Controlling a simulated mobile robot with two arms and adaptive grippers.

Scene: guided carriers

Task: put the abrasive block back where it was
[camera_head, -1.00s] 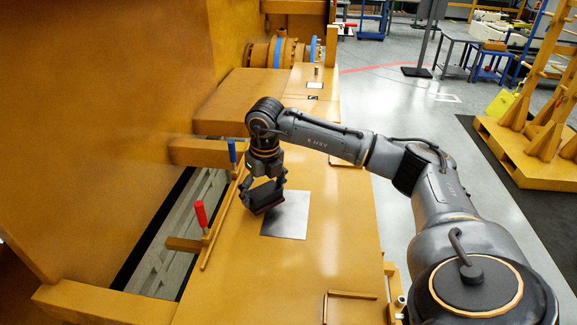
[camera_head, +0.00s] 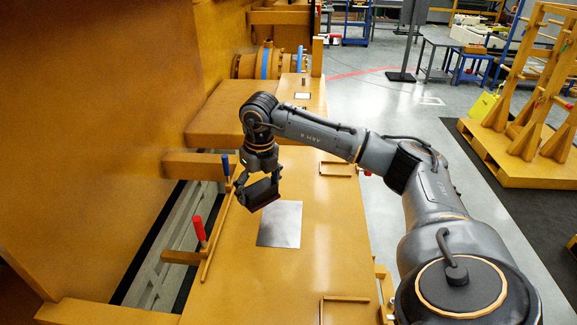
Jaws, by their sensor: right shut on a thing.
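The abrasive block (camera_head: 262,195) is a dark block with a reddish-brown edge. My right gripper (camera_head: 259,188) is shut on it and holds it by the upper left corner of a grey metal plate (camera_head: 280,226). The plate lies flat on the yellow-orange bench surface. The block looks raised above the bench, and its underside is hidden. My left gripper is not in view.
A red-handled tool (camera_head: 199,231) and a blue-handled one (camera_head: 226,166) stand along the bench's left edge, beside an open gap. Thin angle brackets (camera_head: 337,169) lie at the right edge. The bench front is clear.

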